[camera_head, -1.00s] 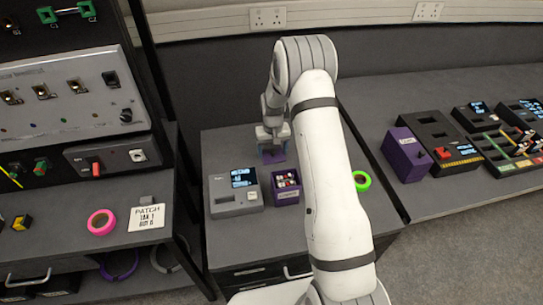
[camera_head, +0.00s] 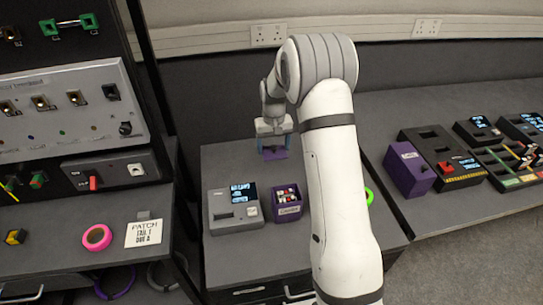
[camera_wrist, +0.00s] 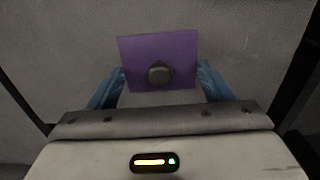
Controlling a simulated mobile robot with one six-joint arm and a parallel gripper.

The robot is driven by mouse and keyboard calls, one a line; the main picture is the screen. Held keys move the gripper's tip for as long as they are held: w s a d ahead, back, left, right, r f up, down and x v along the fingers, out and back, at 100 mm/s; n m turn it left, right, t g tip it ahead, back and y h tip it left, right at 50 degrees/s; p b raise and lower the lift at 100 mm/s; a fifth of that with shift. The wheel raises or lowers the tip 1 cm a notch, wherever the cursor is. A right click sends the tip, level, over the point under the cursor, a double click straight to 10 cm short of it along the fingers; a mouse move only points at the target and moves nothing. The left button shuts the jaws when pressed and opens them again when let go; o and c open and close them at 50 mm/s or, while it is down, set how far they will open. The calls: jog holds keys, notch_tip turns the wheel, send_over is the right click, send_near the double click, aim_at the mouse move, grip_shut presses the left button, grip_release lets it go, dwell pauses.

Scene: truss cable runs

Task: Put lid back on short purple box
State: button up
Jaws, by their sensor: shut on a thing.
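The short purple box (camera_head: 288,207) stands open on the low grey cabinet, with red and white items inside and a label on its front. My gripper (camera_head: 273,139) is behind it and above the cabinet's back part. It is shut on a flat purple lid (camera_head: 274,154), held apart from the box. In the wrist view the lid (camera_wrist: 180,45) sits tilted slightly between the blue fingertips (camera_wrist: 160,80), with its round dark knob (camera_wrist: 159,73) facing the camera. The exact grip contact is partly hidden.
A grey device with a screen (camera_head: 234,208) stands close left of the box. A green tape ring (camera_head: 369,196) is partly hidden behind my arm. A taller purple box (camera_head: 409,168) and dark panels are on the right bench. The cabinet's back left is clear.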

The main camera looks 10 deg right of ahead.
jog(key=s+r, duration=0.4)
jog(key=s, duration=0.5)
jog(key=s+r, duration=0.3)
jog(key=s, duration=0.6)
jog(key=shift+w+f+b, duration=0.1)
jog(key=shift+f+b, duration=2.3)
jog(key=shift+f, duration=0.5)
jog(key=shift+f, duration=0.15)
jog(key=o, duration=1)
jog(key=shift+o, duration=0.3)
